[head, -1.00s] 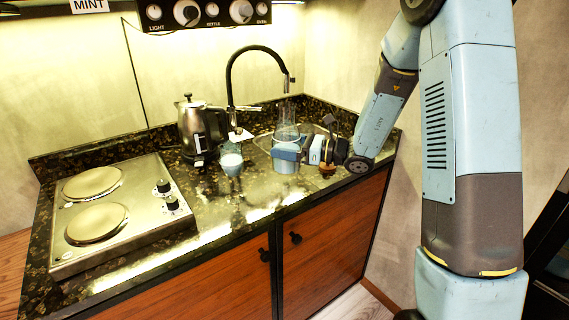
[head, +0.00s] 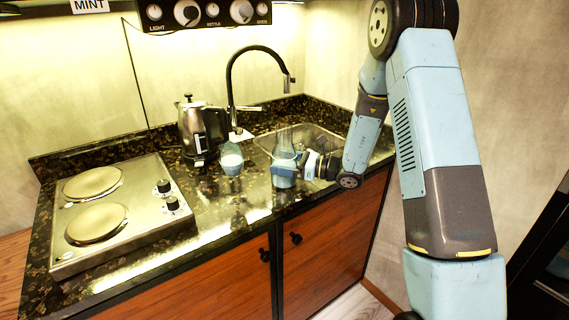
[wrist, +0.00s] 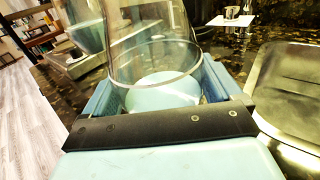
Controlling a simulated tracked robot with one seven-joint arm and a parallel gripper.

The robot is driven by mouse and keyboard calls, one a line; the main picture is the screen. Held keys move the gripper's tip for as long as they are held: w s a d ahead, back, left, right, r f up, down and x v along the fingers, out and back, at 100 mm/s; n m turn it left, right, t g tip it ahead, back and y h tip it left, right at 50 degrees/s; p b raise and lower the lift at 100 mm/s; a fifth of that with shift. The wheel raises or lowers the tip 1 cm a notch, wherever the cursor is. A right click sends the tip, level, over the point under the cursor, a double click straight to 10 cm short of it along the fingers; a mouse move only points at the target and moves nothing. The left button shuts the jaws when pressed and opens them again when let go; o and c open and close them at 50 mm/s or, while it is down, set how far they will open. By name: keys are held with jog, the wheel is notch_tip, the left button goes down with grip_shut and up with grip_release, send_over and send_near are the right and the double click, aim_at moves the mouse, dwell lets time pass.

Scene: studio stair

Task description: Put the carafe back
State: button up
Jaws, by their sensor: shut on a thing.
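The clear glass carafe (head: 284,143) stands upright at the front edge of the sink in the head view. My gripper (head: 284,172) is shut around its lower part. In the wrist view the carafe (wrist: 155,55) rises between the fingers of my gripper (wrist: 160,95), with a pale round bottom or content showing through the glass. Whether its base touches the counter is hidden by the gripper.
The sink (head: 318,137) and black tap (head: 231,75) are behind. Dark stone counter lies in front.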

jog(key=o, duration=1.5)
jog(key=shift+f, duration=0.1)
jog(key=shift+c, duration=0.2)
